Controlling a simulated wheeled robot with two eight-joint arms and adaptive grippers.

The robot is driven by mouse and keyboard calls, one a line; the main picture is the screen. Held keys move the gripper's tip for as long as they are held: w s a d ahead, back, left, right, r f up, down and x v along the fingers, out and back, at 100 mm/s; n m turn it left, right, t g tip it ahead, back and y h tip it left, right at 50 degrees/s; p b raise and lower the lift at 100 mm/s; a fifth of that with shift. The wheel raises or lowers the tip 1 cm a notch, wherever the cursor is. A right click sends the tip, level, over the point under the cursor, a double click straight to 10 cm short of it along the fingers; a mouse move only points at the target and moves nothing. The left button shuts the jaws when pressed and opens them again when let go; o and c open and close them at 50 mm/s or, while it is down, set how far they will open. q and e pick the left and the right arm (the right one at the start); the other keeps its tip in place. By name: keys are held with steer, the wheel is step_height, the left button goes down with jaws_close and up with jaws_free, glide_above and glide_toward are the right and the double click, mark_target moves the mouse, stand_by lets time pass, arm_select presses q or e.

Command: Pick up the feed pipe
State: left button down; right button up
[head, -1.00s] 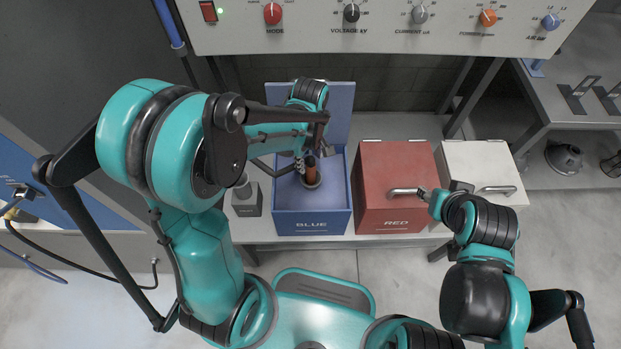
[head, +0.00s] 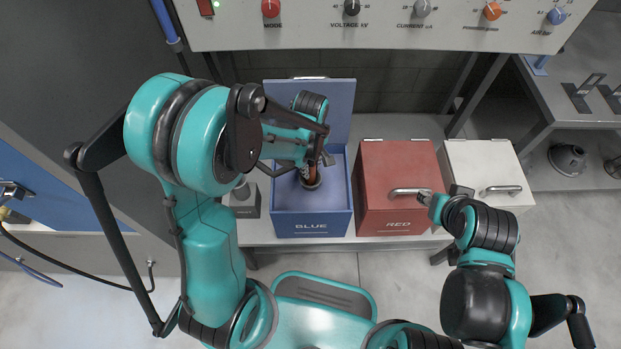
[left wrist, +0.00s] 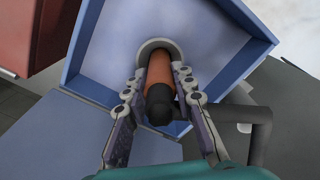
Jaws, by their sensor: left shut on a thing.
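The feed pipe (left wrist: 160,75), an orange-brown tube with a black end, stands upright in a round grey holder inside the open blue box (head: 312,226). In the head view a small brown part of the pipe (head: 309,174) shows below my left arm. My left gripper (left wrist: 160,92) has its fingers on both sides of the pipe and is shut on it. The holder's ring (left wrist: 159,47) is around the pipe's far end. My right gripper (head: 425,196) is beside the red box's handle (head: 409,191); its fingers are too small to read.
A shut red box (head: 396,165) and a shut white box (head: 484,165) stand to the right of the blue one on the bench. A small dark block (head: 245,205) stands at its left. A control panel (head: 385,28) hangs above.

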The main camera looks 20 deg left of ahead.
arm_select(q)
steer(key=shift+r, duration=0.1)
step_height(320, 180, up, 20)
steer(key=p, duration=0.8)
stand_by(0.9)
